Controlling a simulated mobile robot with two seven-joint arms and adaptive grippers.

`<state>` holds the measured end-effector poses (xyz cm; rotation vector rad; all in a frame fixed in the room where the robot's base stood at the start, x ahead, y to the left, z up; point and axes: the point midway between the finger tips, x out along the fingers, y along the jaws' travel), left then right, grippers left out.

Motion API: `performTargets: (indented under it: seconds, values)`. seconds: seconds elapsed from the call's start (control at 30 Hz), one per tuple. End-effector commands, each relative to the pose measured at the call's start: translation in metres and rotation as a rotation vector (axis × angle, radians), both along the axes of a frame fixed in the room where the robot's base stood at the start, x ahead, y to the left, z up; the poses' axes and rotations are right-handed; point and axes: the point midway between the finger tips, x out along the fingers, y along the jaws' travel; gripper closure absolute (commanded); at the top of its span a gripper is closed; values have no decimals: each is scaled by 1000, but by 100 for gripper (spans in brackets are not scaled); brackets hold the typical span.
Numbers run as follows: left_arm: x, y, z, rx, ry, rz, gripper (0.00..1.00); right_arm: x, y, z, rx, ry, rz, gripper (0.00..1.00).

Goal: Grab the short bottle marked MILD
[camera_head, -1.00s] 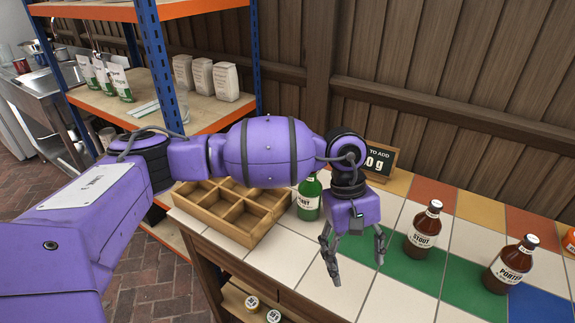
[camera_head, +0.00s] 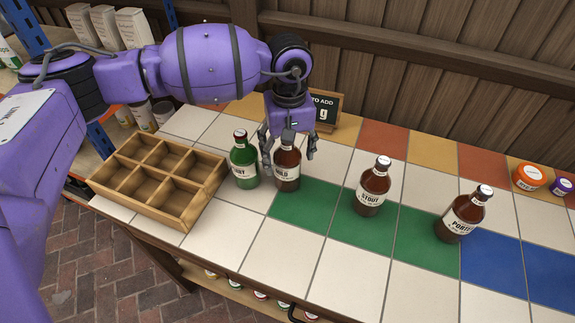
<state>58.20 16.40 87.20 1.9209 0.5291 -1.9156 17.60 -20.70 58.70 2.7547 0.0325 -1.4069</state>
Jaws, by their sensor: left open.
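The short brown bottle marked MILD (camera_head: 287,170) stands upright on the tiled counter, its label partly legible. A green bottle (camera_head: 243,162) stands close to its left. My left gripper (camera_head: 289,160) comes down from above and behind the MILD bottle. Its fingers are open, one on the left between the two bottles and one on the right of the bottle's neck. I cannot tell whether the fingers touch the glass. My right gripper is not in view.
A wooden crate with empty compartments (camera_head: 205,204) sits at the left. A STOUT bottle (camera_head: 372,190) and a PORTER bottle (camera_head: 461,216) stand to the right. A small black sign (camera_head: 326,106) stands behind. Orange (camera_head: 527,176) and purple (camera_head: 562,186) lidded containers are at far right.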

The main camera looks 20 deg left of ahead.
Motion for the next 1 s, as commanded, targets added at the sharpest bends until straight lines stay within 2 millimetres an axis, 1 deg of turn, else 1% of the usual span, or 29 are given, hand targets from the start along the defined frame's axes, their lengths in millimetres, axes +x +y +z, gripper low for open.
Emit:
performTargets:
  seconds: [0.03,0.1,0.2,0.47,0.63,0.9,1.0]
  values:
    - [-3,0,-8,0,4,0,31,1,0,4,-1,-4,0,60]
    - [-2,0,-18,0,2,1,31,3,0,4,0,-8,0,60]
    - [-2,-1,-27,-2,3,1,31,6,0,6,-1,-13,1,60]
    - [-2,0,-29,-1,2,1,31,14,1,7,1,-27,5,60]
    - [-2,0,-29,-1,2,1,53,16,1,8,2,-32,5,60]
    - [-2,-1,-29,-2,1,1,88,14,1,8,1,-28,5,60]
    - [-1,-1,-28,-3,-1,1,99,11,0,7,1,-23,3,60]
